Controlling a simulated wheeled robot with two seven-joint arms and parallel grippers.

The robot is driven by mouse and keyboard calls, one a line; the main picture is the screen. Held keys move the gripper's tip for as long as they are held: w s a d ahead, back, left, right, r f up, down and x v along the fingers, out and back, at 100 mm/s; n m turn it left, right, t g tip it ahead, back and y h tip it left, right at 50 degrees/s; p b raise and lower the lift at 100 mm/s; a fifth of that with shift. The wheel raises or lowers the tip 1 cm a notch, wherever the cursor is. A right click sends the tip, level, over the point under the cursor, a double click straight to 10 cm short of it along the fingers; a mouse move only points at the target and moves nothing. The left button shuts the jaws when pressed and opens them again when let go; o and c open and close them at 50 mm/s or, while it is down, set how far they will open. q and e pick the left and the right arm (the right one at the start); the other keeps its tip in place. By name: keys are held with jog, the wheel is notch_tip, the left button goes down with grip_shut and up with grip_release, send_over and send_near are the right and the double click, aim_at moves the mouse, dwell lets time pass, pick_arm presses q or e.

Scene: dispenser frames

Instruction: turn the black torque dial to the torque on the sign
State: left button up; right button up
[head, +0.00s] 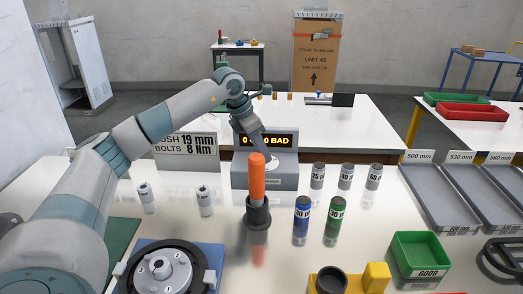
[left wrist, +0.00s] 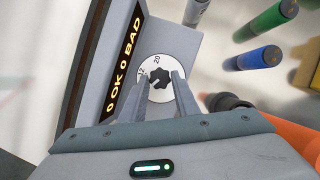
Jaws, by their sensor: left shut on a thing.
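The black torque dial (left wrist: 160,78) shows in the left wrist view, a lobed knob on a white disc marked with numbers, 20 and 12 among them. The disc is on a grey box (head: 252,178) with a lit display. The sign (head: 186,146) left of the box reads 19 mm and bolts 8 Nm. My right gripper is not in view.
The display (left wrist: 124,68) reads 0 OK 0 BAD. An orange-handled tool (head: 257,178) stands upright in a dark holder before the box. Blue (head: 302,217) and green (head: 333,219) cylinders and several grey sockets stand nearby. Grey trays (head: 437,198) lie at right.

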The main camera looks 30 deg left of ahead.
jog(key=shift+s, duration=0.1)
pick_arm(q)
jog(key=o, duration=0.7)
jog(key=shift+o, duration=0.2)
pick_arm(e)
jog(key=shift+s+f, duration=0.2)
pick_arm(q)
jog(key=shift+r, duration=0.1)
